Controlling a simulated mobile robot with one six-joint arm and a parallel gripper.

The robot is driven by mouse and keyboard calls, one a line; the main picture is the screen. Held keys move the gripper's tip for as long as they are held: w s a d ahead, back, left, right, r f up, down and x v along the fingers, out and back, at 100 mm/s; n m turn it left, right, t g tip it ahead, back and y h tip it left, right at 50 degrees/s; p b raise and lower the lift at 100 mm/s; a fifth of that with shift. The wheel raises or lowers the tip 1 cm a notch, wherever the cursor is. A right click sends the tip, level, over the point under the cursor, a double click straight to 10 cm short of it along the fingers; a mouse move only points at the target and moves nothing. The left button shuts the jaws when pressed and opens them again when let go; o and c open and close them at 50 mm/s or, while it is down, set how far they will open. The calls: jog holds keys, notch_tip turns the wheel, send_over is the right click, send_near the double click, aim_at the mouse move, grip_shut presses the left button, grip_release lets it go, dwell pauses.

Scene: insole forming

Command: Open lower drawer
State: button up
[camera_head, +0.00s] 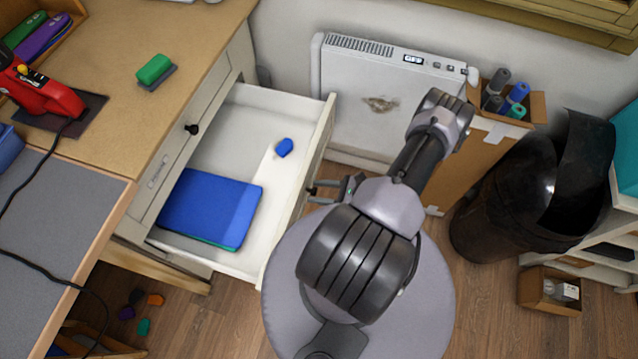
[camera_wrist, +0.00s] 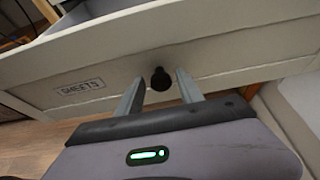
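The lower drawer (camera_head: 318,150) is pulled well out of the desk, and its inside shows. Its front, labelled SHEETS, fills the upper part of the wrist view (camera_wrist: 215,50). The black round knob (camera_wrist: 160,78) sits in the middle of that front; it also shows at the drawer front in the head view (camera_head: 311,190). My gripper (camera_wrist: 160,92) is open, one finger on each side of the knob, with a visible gap between the knob and the fingers. In the head view my gripper (camera_head: 324,191) is at the outer side of the drawer front.
Blue sheets (camera_head: 212,207) and a small blue piece (camera_head: 284,147) lie in the drawer. The upper drawer (camera_head: 175,155) is shut. A white heater (camera_head: 370,105), a cardboard box (camera_head: 468,165) and a black bin (camera_head: 500,205) stand along the back right. Small coloured pieces (camera_head: 144,326) lie on the floor.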

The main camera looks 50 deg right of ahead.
dwell(0.4)
jog(key=p+v, duration=0.3)
jog(key=v, duration=1.4)
jog(key=shift+s, duration=0.2)
jog(key=shift+d+r, duration=0.1)
